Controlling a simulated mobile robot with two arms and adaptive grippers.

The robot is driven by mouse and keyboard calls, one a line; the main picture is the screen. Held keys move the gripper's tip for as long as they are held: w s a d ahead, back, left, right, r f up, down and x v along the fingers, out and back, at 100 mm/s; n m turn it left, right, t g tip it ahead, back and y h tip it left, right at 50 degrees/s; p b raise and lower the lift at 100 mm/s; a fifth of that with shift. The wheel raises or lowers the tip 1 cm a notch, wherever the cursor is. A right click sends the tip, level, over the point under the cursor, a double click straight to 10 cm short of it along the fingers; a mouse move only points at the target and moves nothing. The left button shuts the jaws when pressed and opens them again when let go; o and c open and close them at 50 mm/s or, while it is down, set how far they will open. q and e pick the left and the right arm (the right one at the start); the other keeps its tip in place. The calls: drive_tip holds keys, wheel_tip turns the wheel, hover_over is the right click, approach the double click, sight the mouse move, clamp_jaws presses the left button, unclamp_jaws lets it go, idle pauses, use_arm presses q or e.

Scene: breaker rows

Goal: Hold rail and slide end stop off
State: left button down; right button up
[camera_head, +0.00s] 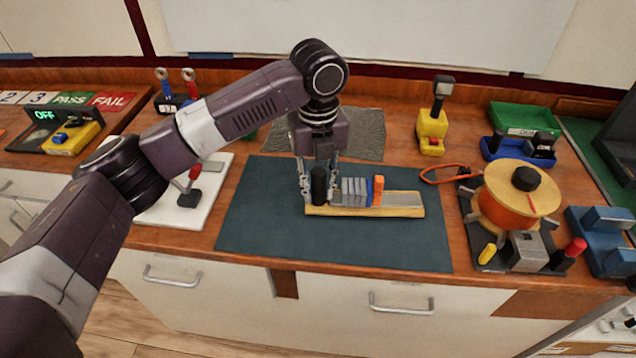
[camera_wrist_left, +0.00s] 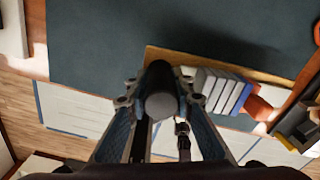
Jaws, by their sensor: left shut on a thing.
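The rail (camera_head: 403,199) lies on a long wooden base (camera_head: 365,211) on a dark mat. Several grey blocks (camera_head: 353,191), a blue block (camera_head: 370,190) and an orange piece (camera_head: 378,188), which looks like the end stop, sit side by side on it. The rail to the right of the orange piece is bare. My left gripper (camera_head: 319,186) points down at the rail's left end, shut on a black upright handle (camera_head: 318,176). In the left wrist view the handle (camera_wrist_left: 161,92) stands between the fingers, with the orange piece (camera_wrist_left: 258,107) to the right. The handle's foot is hidden.
The dark mat (camera_head: 258,230) is free around the base. An orange spool (camera_head: 513,195) on a dark stand and a red-orange cable loop (camera_head: 432,172) are on the right. A white board with a red-handled clamp (camera_head: 193,180) is on the left. A yellow stand (camera_head: 432,128) is behind.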

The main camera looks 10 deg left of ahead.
sight(318, 204)
use_arm(q)
drive_tip(key=shift+f+b, duration=0.4)
drive_tip(key=shift+f, duration=1.85)
drive_tip(key=shift+p, duration=0.6)
drive_tip(key=shift+d, duration=0.1)
drive_tip(key=shift+f+p, duration=0.3)
drive_tip(key=shift+p, duration=0.05)
idle(0.7)
